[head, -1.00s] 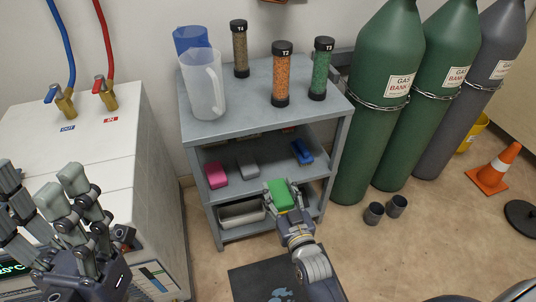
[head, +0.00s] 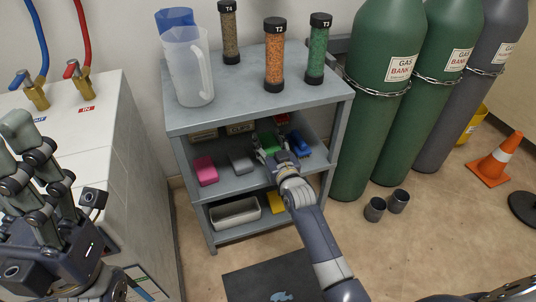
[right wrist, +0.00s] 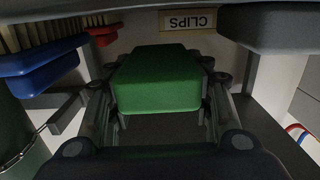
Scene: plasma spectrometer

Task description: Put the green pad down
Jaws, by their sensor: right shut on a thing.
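The green pad (head: 268,142) is between the fingers of my right gripper (head: 270,150), inside the cart's middle shelf (head: 238,183). In the right wrist view the pad (right wrist: 158,80) fills the space between the fingers, and the gripper is shut on it. I cannot tell whether the pad touches the shelf. A grey pad (head: 240,162) and a pink pad (head: 205,170) lie to its left; a blue brush (head: 299,144) lies to its right. My left gripper (head: 30,165) is open and empty at the left, by the white cabinet.
The cart top (head: 235,105) above carries jugs and tubes T4, T2 and T3. A bin (head: 235,212) is on the lower shelf. Gas cylinders (head: 378,110) stand right of the cart.

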